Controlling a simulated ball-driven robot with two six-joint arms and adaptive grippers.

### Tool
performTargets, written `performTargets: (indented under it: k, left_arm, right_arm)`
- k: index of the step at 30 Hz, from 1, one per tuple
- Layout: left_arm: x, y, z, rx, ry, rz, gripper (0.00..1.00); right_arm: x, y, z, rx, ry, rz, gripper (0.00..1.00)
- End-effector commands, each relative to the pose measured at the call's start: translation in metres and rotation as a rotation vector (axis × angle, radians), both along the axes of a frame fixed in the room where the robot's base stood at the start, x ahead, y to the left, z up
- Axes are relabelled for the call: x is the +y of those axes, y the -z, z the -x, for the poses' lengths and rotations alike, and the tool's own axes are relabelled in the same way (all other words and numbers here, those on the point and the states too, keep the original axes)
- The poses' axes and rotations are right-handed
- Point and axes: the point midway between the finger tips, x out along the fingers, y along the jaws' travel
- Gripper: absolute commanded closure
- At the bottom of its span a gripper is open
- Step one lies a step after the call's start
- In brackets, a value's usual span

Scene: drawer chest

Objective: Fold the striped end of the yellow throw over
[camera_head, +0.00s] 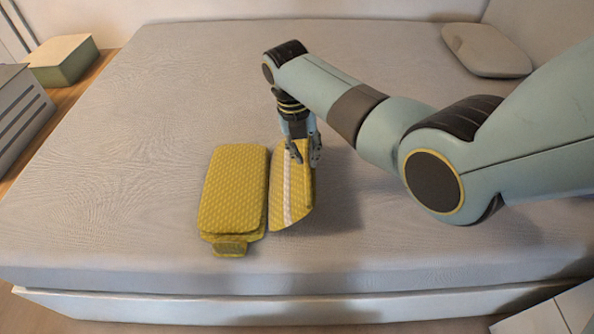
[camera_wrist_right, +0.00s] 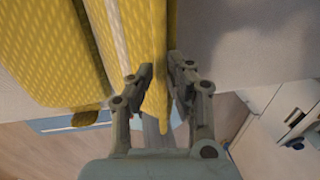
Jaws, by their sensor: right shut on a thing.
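The yellow throw (camera_head: 232,190) lies on the bed, its left part flat and thick with a small tab at the front. Its striped end (camera_head: 277,198), with a white stripe along it, is at the right and looks tilted up. My right gripper (camera_head: 304,160) is shut on the outer edge of the striped end. In the right wrist view the yellow edge (camera_wrist_right: 158,95) passes between the fingers (camera_wrist_right: 161,75), and the thick part (camera_wrist_right: 45,60) shows at the left. My left gripper is not in view.
The grey bed (camera_head: 120,180) is bare around the throw. A grey cushion (camera_head: 486,50) lies at the far right. A green and white box (camera_head: 62,62) and a grey slatted unit (camera_head: 20,115) stand left of the bed. My right arm spans the right side.

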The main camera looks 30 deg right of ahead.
Motion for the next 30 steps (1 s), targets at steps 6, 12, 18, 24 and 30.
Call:
performTargets:
  k: [6,12,18,24,30]
  left_arm:
    - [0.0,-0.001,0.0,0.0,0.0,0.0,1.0]
    - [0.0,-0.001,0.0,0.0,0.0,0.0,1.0]
    - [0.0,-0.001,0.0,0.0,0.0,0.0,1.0]
    - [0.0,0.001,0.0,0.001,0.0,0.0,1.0]
    - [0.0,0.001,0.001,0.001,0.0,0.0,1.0]
  right_arm:
    - [0.001,-0.001,0.0,0.008,0.0,0.014,1.0]
    - [0.002,-0.002,-0.001,0.01,-0.001,0.016,1.0]
    - [0.01,-0.007,-0.006,0.043,0.0,0.065,1.0]
    - [0.017,-0.012,-0.01,0.079,-0.001,0.125,1.0]
    - [0.019,-0.014,-0.011,0.092,0.0,0.15,1.0]
